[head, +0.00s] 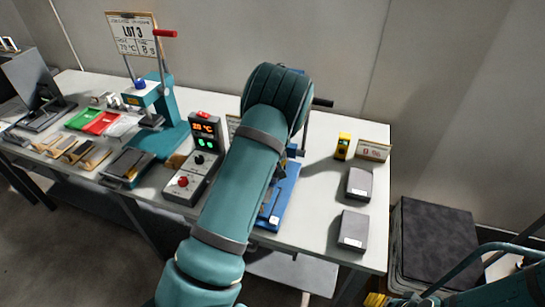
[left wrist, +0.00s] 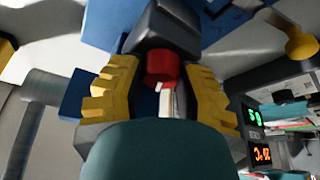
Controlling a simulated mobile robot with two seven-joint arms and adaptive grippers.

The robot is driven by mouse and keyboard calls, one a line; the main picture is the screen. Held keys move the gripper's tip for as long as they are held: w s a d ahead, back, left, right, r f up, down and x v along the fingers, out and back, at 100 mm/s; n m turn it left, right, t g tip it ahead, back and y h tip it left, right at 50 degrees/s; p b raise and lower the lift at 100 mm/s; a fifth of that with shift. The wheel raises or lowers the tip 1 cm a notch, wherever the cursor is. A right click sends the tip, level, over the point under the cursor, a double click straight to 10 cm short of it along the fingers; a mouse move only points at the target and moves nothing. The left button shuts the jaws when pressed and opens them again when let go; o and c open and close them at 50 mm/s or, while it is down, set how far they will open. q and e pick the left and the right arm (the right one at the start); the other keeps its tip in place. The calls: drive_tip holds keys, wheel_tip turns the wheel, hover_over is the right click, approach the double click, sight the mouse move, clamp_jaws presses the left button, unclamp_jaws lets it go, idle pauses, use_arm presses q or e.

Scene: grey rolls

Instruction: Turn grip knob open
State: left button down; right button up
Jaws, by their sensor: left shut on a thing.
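The red knob (left wrist: 160,66) shows in the left wrist view, under a dark grey block (left wrist: 165,28) with blue parts behind it. My left gripper (left wrist: 163,80) has its yellow fingers on either side of the knob and is shut on it. In the head view my teal left arm covers this gripper and the knob. The blue fixture (head: 287,195) shows only partly, beside and behind the arm. How far the knob is turned cannot be told. My right gripper (head: 375,299) shows only a bit of yellow at the bottom edge; its opening cannot be seen.
A control box (head: 195,165) with lit displays and a red knob stands left of my arm. A teal press (head: 160,115) and small trays lie farther left. Two grey blocks (head: 360,184) (head: 353,229) and a yellow device (head: 343,146) are on the right of the table (head: 318,205).

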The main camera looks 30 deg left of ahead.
use_arm(q)
drive_tip(key=shift+n+g+y+p, duration=0.6)
drive_tip(key=shift+n+p, duration=0.2)
drive_tip(key=shift+n, duration=1.1)
drive_tip(key=c, duration=0.8)
unclamp_jaws()
drive_tip(key=shift+f, duration=0.1)
drive_tip(key=shift+c, duration=0.2)
drive_tip(key=v, duration=1.2)
drive_tip(key=shift+a, duration=0.15)
